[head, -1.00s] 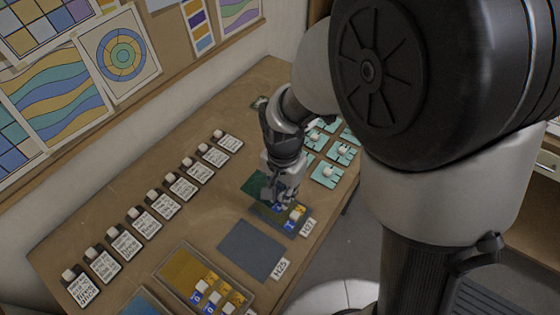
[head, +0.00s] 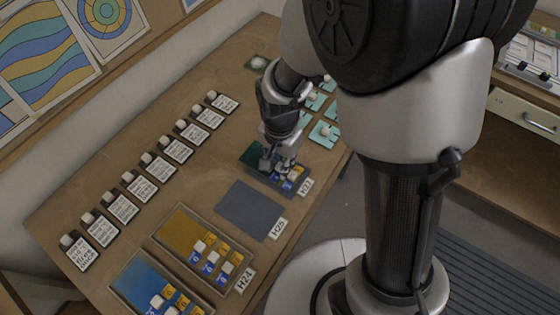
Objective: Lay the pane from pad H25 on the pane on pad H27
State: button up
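Pad H25 (head: 250,209) shows as a bare grey-blue rectangle with its label (head: 278,229) at the lower right. Pad H27 lies just beyond it, its label (head: 306,186) at its right end. A dark green pane (head: 254,156) lies over or just above pad H27. Small blue and yellow tags (head: 291,183) show at the pad's right end. My gripper (head: 278,163) points down at the green pane. Its fingers look spaced, but their hold on the pane is too small to tell. A pane underneath cannot be made out clearly.
Framed amber (head: 184,238) and blue (head: 142,284) panes with tags lie nearer. A row of white-labelled dark cards (head: 158,166) with pale knobs runs along the left. Teal plates (head: 324,133) lie right of my gripper. The table between the cards and pads is clear.

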jog(key=shift+r, duration=0.15)
notch_tip(320, 180, up, 12)
jog(key=p, duration=0.4)
jog(key=s+d+r+n+t, duration=0.4)
jog(key=s+d+r+n, duration=0.3)
jog(key=s+d+r, duration=0.4)
notch_tip(320, 180, up, 3)
jog(key=s, duration=0.2)
jog(key=shift+s+n+t, duration=0.3)
jog(key=shift+r, duration=0.15)
dwell(0.5)
